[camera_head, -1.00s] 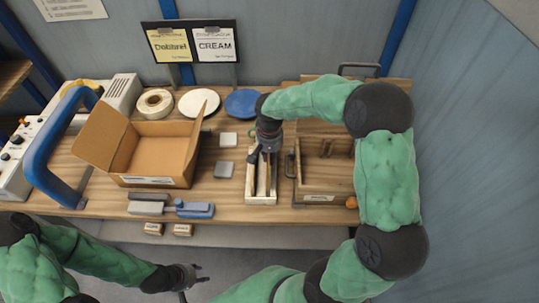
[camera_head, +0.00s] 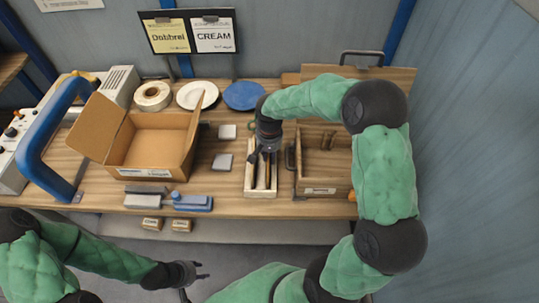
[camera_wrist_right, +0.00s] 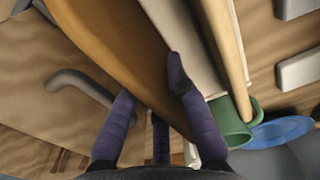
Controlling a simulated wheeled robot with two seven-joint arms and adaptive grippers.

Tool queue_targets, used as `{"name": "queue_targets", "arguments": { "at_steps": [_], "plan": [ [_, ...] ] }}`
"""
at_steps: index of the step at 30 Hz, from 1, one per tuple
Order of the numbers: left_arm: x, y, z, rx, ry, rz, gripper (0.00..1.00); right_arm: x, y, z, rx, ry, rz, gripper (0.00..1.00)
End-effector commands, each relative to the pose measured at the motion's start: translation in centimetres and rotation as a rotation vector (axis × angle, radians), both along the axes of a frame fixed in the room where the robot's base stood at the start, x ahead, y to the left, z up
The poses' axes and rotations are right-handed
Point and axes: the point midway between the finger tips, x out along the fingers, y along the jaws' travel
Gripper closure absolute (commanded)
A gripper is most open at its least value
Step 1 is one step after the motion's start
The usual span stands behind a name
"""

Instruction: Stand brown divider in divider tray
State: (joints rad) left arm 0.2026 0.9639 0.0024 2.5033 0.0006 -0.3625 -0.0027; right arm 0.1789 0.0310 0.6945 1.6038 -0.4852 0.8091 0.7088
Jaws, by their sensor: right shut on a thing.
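The divider tray (camera_head: 261,194) is a narrow, pale wooden tray near the table's front edge, with upright strips inside. My right gripper (camera_head: 263,154) is over its back part, pointing down. In the right wrist view its purple fingers (camera_wrist_right: 160,105) are shut on the brown divider (camera_wrist_right: 125,45), a broad brown board. The divider lies alongside a pale tray wall (camera_wrist_right: 182,25); its lower edge is hidden, so I cannot tell whether it touches the tray floor. My left gripper (camera_head: 197,271) is open and empty in front of the table.
A wooden box with a handle (camera_head: 322,190) stands close to the right of the tray. An open cardboard box (camera_head: 150,150) is at left. Grey blocks (camera_head: 222,161) lie between it and the tray. A blue plate (camera_head: 244,96) and white plate (camera_head: 196,95) lie behind.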

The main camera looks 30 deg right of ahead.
Motion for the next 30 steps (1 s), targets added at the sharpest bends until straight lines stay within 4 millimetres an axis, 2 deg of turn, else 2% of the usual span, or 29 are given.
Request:
{"name": "queue_targets", "arguments": {
  "at_steps": [6,7,9,10,22,26,30],
  "plan": [
    [0.0,0.0,0.0,0.000,0.000,0.000,0.60,0.0,0.0,0.0,-0.001,-0.001,0.000,1.00],
    [0.0,0.0,0.0,0.000,0.000,0.000,0.60,0.0,0.0,0.0,-0.001,-0.001,0.000,0.81],
    [0.0,0.0,0.0,0.000,0.000,0.000,0.60,0.0,0.0,0.0,-0.001,-0.001,0.000,0.61],
    [0.0,0.0,0.0,0.000,0.000,0.000,0.60,0.0,0.0,0.0,-0.001,-0.001,0.000,0.56],
    [0.0,0.0,0.0,0.000,0.000,0.000,0.60,0.0,0.0,0.4,-0.001,-0.001,0.000,0.56],
    [0.0,0.0,0.0,0.000,0.000,0.000,0.60,0.1,-0.1,2.0,-0.002,-0.005,-0.001,0.56],
    [0.0,0.0,0.0,0.000,0.000,0.000,0.60,0.1,0.0,4.7,-0.001,-0.005,0.000,0.56]
  ]
}}
